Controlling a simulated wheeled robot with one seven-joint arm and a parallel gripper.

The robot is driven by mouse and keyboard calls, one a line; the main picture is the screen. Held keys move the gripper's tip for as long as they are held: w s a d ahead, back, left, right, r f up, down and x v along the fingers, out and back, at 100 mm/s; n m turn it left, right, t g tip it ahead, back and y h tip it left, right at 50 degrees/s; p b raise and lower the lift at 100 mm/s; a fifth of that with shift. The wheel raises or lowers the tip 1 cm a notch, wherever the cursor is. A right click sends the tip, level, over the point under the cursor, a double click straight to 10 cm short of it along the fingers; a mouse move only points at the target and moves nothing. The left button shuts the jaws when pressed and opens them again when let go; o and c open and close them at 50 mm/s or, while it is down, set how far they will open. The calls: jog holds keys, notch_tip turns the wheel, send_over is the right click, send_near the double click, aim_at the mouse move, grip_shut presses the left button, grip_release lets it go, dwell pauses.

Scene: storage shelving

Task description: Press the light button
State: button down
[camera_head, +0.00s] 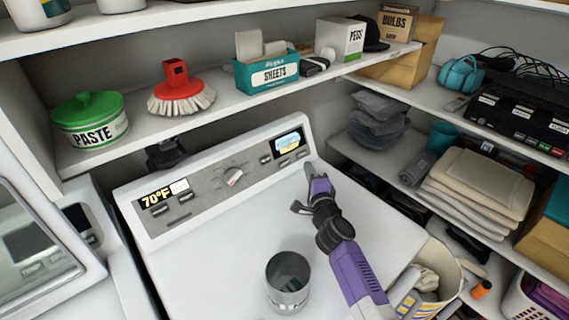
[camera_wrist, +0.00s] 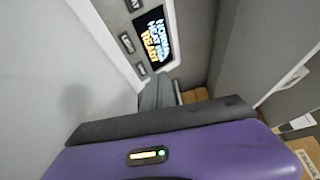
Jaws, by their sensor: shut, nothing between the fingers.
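The control panel (camera_head: 212,184) runs along the back of the white machine. Two small dark buttons sit under the lit display (camera_head: 289,141) at its right end. The one that seems to read "Light" (camera_wrist: 127,43) is the farther from my fingers in the wrist view; it appears to be the left one (camera_head: 284,163) in the head view. The nearer button (camera_wrist: 141,69) has lettering too small to be sure of. My gripper (camera_head: 309,169) is shut and empty, its tip close to the panel's right end. In the wrist view the closed fingers (camera_wrist: 158,90) lie just beyond the buttons.
A grey metal cup (camera_head: 288,285) stands on the machine top, left of my arm. A shelf above the panel holds a green-lidded paste tin (camera_head: 90,120), a red brush (camera_head: 180,92) and a sheets box (camera_head: 267,72). Folded towels (camera_head: 478,190) lie on the right shelf.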

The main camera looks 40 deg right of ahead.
aim_at(285, 163)
jog(key=shift+w+a+f, duration=0.1)
jog(key=shift+w+f, duration=0.2)
jog(key=shift+w, duration=0.45)
jog(key=w+f+b, duration=0.1)
jog(key=w+b, duration=0.2)
jog(key=w+f+b, duration=0.1)
jog(key=shift+w+f, duration=0.3)
jog(key=shift+w+f+b, duration=0.2)
jog(key=shift+w+b, duration=0.45)
jog(key=shift+w, duration=0.2)
jog(key=shift+w+a, duration=0.1)
dwell(0.8)
jog(key=shift+w+f, duration=0.2)
jog(key=shift+w, duration=0.05)
